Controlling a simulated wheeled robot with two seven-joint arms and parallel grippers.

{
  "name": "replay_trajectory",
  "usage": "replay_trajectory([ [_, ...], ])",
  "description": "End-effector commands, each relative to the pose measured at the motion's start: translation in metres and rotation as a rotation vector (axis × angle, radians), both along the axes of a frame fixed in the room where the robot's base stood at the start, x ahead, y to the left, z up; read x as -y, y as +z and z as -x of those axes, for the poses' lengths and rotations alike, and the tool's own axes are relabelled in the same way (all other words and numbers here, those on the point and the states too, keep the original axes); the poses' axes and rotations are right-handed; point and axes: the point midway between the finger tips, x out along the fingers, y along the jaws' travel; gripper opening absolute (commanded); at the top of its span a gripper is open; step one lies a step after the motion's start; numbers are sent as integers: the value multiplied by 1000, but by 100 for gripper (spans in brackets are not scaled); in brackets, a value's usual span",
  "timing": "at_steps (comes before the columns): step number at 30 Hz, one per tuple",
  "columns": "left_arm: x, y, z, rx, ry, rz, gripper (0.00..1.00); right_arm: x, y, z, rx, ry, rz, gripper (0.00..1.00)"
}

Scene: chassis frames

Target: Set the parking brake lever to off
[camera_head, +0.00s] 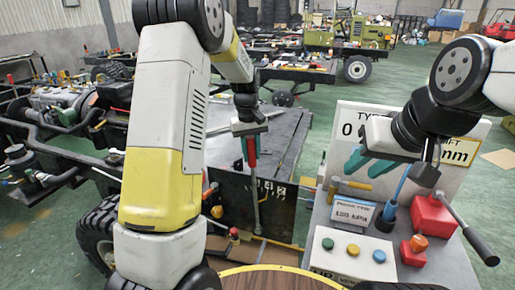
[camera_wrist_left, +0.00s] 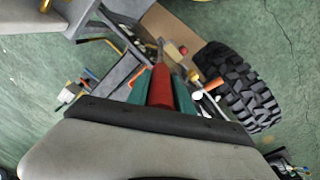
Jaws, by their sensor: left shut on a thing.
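The parking brake lever has a red grip (camera_head: 251,150) and a grey shaft (camera_head: 256,205) that runs down, nearly upright, beside the black side panel of the chassis. My left gripper (camera_head: 246,152) is shut around the red grip, with its teal fingers on either side. In the left wrist view the red grip (camera_wrist_left: 161,88) sits between the teal fingers (camera_wrist_left: 160,95). The lever's pivot is hard to make out. My right gripper (camera_head: 368,163) hangs over the grey console at the right, with its teal fingers apart and nothing visible between them.
The grey console (camera_head: 440,262) carries a red box (camera_head: 432,215), a lever with a black knob (camera_head: 487,255), a blue-handled stick (camera_head: 395,195) and several coloured buttons (camera_head: 352,249). A black tyre (camera_head: 98,235) stands at lower left. A chassis frame (camera_head: 60,150) lies behind it.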

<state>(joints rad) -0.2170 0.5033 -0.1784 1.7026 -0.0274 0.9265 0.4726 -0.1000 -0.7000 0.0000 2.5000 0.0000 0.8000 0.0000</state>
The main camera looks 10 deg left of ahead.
Motion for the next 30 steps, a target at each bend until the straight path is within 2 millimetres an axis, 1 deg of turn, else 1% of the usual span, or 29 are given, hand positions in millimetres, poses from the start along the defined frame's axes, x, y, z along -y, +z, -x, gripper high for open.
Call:
replay_trajectory([
  [11, 1, 1, 0, 2, 0, 1, 0, 0, 0, 0, 0, 0, 0, 36],
  [14, 5, 1, 0, 2, -3, -8, 0, 0, 0, 0, 0, 0, 0, 36],
  [17, 18, 1, 3, 6, -9, -37, 0, 0, 0, 0, 0, 0, 0, 36],
  [20, 37, 1, 7, 14, -9, -86, 0, 0, 0, 0, 0, 0, 0, 36],
  [30, 106, -9, 20, 51, -10, -275, 0, 0, 0, 0, 0, 0, 0, 36],
])
